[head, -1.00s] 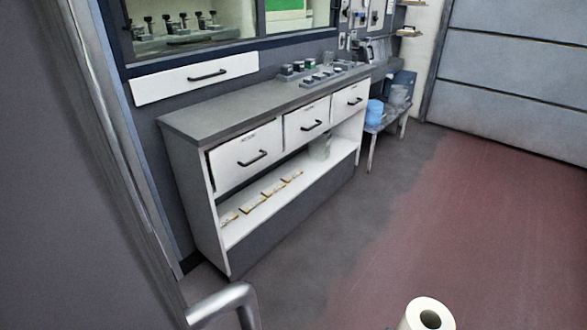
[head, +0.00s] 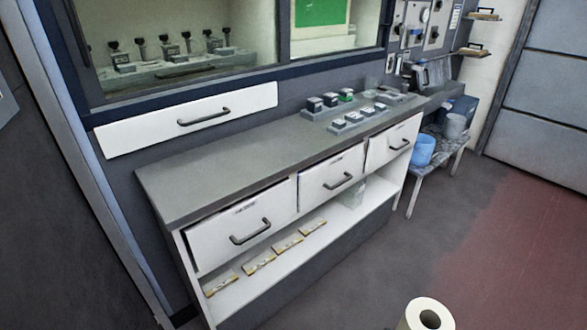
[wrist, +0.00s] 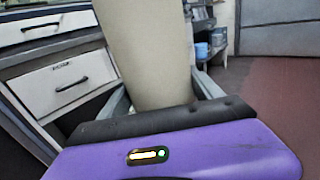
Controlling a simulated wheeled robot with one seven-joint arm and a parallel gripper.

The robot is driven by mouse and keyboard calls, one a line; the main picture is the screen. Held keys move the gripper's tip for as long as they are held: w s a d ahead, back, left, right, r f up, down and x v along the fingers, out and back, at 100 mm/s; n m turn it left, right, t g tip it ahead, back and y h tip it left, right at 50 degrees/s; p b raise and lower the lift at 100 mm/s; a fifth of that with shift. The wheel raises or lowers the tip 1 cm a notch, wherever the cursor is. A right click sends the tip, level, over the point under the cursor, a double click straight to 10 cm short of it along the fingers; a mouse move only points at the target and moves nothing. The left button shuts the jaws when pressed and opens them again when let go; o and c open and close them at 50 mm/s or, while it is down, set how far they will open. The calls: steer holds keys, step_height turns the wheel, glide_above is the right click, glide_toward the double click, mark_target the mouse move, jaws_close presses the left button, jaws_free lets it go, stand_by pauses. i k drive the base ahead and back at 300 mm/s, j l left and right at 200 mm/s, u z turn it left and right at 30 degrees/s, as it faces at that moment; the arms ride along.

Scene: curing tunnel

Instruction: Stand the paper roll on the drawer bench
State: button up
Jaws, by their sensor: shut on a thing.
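The paper roll (head: 428,315) shows at the bottom edge of the head view, its open core facing up; its lower part is cut off. In the wrist view the paper roll (wrist: 150,55) stands as a pale cylinder between the fingers of my gripper (wrist: 160,95), which is shut on it. The drawer bench (head: 235,160) fills the middle of the head view, with a grey top and three white drawers below. The bench also shows at the left of the wrist view (wrist: 50,42). The roll is apart from the bench, in front of it.
Grey blocks with buttons (head: 350,110) occupy the right rear of the bench top; its left and middle are clear. Small packets (head: 285,243) lie on the lower shelf. A low stand with a blue container (head: 422,151) is beyond the right end. A white wall drawer (head: 185,122) is behind.

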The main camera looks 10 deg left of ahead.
mark_target(265, 156)
steer(key=i+l+u, duration=0.2)
steer(key=i+l, duration=0.3)
steer(key=i, duration=0.2)
steer(key=i+l+u, duration=0.2)
steer(key=i+l, duration=0.4)
steer(key=i, duration=0.1)
